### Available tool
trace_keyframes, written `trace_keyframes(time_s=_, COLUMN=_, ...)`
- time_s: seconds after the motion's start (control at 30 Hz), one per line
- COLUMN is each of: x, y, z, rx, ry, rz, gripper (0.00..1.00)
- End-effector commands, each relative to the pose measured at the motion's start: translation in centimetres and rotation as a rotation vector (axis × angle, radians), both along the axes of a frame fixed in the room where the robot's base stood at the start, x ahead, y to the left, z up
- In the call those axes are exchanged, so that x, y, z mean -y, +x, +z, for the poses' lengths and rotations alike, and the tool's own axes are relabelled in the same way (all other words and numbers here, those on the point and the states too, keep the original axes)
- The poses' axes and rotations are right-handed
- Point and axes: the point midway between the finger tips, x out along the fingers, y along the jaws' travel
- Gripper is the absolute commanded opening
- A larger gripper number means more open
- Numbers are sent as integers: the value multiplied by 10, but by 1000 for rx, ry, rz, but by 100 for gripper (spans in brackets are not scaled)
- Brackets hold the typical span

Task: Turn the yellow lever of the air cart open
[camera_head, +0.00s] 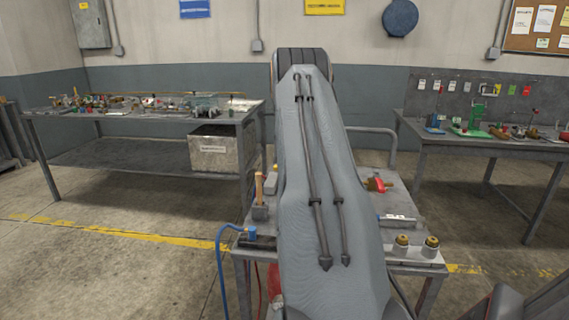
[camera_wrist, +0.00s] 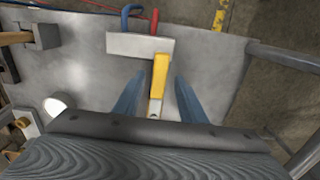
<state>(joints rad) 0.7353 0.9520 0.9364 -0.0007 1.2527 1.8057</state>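The yellow lever (camera_wrist: 160,75) shows in the wrist view, lying lengthwise just below a pale plate (camera_wrist: 135,45) on the grey top of the air cart (camera_wrist: 85,70). My gripper (camera_wrist: 159,78) is open, with one blue-grey finger on each side of the lever. Gaps show between the lever and both fingers; whether the fingers are level with it in height I cannot tell.
A hammer (camera_wrist: 45,33) is on the cart's left. A blue hose (camera_wrist: 128,14) and red hose (camera_wrist: 154,20) are beyond the plate. A handle rail (camera_wrist: 283,57) runs along the right. Brass fittings (camera_head: 431,246) sit at the cart's front right. Workbenches (camera_head: 110,113) stand behind.

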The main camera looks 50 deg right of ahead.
Motion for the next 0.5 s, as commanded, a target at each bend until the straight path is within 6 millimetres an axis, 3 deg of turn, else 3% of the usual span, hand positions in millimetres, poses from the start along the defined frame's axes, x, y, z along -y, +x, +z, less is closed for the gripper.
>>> trace_keyframes(time_s=0.3, x=2, y=-1, z=50, rx=2, ry=-2, rz=-2, gripper=38)
trace_keyframes(time_s=0.5, x=2, y=-2, z=67, rx=1, ry=-1, rz=-3, gripper=38)
